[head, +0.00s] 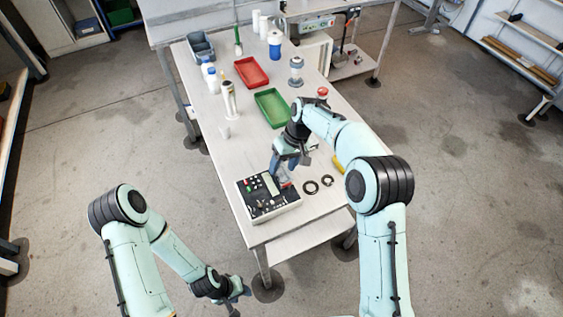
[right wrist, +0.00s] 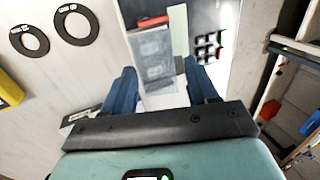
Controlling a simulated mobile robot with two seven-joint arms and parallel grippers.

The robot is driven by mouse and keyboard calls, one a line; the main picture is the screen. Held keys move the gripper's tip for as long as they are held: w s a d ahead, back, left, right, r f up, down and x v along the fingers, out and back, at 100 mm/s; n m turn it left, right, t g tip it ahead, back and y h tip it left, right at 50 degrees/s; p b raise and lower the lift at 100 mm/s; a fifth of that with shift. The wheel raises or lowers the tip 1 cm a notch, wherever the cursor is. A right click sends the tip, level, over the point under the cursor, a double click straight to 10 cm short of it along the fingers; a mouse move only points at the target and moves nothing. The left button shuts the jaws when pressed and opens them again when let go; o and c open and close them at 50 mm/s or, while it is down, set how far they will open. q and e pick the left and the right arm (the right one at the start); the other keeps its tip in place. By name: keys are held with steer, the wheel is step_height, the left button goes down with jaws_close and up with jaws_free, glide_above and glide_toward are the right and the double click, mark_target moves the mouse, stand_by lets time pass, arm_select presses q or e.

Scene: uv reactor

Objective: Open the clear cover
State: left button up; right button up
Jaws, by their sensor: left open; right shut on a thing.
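The control box (head: 258,208), light with a dark top panel, sits at the near end of the table. My right gripper (head: 284,172) reaches down over its right part. In the right wrist view, the clear cover (right wrist: 153,55) is a see-through grey shape between and beyond the blue fingers of my right gripper (right wrist: 162,88). The gripper is shut on the cover; the exact contact is hard to see. A red part (right wrist: 152,22) lies at the cover's far end. How far the cover is tilted cannot be told. My left gripper (head: 236,291) is open and empty, off the table's near left side.
Two dark rings (head: 319,185) lie right of the box, with a yellow object (head: 339,163) beyond. A green tray (head: 272,107), a red tray (head: 251,72) and several bottles stand farther back. The table's left middle is mostly clear.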

steer(key=shift+w+d+r+g+y, duration=0.15)
steer(key=shift+d+g+y, duration=0.15)
steer(key=shift+y, duration=0.45)
steer(key=shift+w+d+g+y, duration=0.1)
steer(key=shift+d+g+y, duration=0.2)
steer(key=shift+y, duration=0.45)
steer(key=o, duration=1.1)
steer(key=shift+c, duration=0.2)
steer(key=v, duration=1.3)
steer(key=shift+d, duration=0.2)
steer(key=shift+a+r, duration=0.1)
